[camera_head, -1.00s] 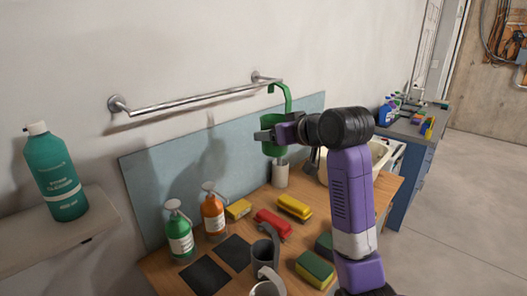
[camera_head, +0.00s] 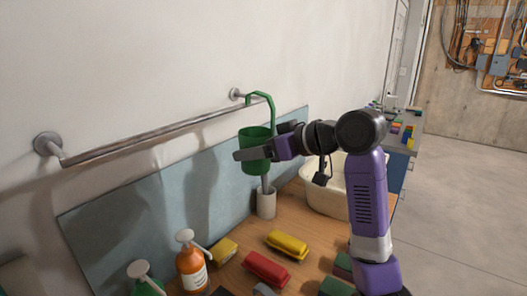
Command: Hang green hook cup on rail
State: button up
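The green hook cup (camera_head: 256,158) is upright in the air in front of the wall, above the counter. Its tall green hook rises from the cup, and the curved top is at the right end of the metal rail (camera_head: 150,134). I cannot tell whether the hook touches the rail or is only in front of it. My gripper (camera_head: 262,151) reaches in from the right with its fingers at the cup's body, one finger in front of it. The far finger is mostly hidden by the cup, but the cup appears held between the fingers.
The wooden counter (camera_head: 235,274) below carries an orange bottle (camera_head: 191,265), yellow and red blocks (camera_head: 266,268), a white holder (camera_head: 266,204) and a cream basin (camera_head: 330,190). A blue-grey backsplash panel (camera_head: 140,215) stands behind. Open floor lies at the right.

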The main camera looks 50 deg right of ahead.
jog(key=w+a+f+b, duration=0.2)
jog(key=w, duration=0.4)
jog(key=shift+f+b, duration=0.35)
jog(key=shift+b, duration=0.05)
dwell(0.4)
jog(key=shift+w, duration=0.1)
jog(key=o, duration=1.5)
jog(key=shift+c, duration=0.2)
jog(key=shift+b+v, duration=0.45)
jog(key=shift+v, duration=3.5)
